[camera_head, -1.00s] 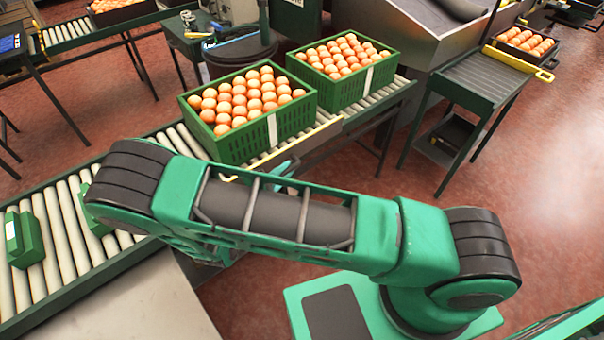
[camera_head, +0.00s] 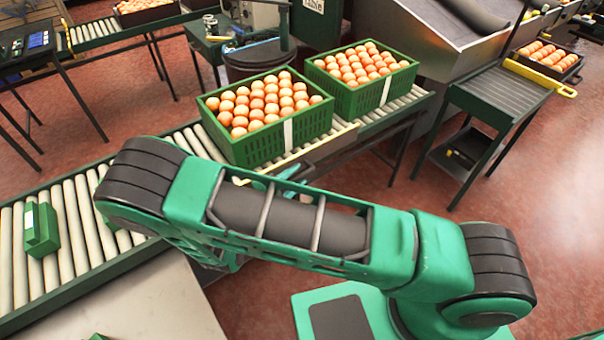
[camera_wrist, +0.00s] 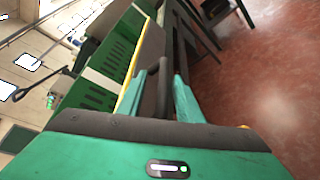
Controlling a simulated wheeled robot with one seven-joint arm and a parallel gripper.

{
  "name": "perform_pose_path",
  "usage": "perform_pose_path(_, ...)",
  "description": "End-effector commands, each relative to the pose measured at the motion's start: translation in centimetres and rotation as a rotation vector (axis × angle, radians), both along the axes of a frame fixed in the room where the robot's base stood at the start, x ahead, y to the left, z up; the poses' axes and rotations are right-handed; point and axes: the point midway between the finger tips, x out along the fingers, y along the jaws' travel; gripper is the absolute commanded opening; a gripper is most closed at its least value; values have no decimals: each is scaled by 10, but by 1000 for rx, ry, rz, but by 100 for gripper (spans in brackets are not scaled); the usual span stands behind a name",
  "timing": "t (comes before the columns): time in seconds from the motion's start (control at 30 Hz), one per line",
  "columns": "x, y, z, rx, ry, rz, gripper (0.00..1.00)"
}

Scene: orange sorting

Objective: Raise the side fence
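The side fence (camera_head: 310,151) is a low grey plate with a yellow edge along the near side of the roller conveyor, in front of the green crates. In the wrist view its yellow edge (camera_wrist: 131,88) runs up from beside the left finger. My gripper (camera_wrist: 160,88) has its two teal fingers apart, with a dark grey length of the conveyor side or fence showing between them. I cannot tell whether the fingers touch it. In the head view my gripper (camera_head: 284,176) is mostly hidden behind my arm, close to the fence's left end.
Two green crates of oranges, a nearer one (camera_head: 265,150) and a farther one (camera_head: 372,98), stand on the roller conveyor (camera_head: 70,225). A green box (camera_head: 40,232) sits on the left rollers. A dark side table (camera_head: 495,95) stands at right. Red floor is clear at lower right.

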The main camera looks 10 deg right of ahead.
Motion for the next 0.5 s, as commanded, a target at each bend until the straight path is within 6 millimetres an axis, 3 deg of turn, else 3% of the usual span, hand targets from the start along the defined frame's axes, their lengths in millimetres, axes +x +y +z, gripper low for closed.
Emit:
perform_pose_path(0.23,-29,37,10,3,-1,4,33)
perform_pose_path(0.5,-52,63,18,3,-1,3,33)
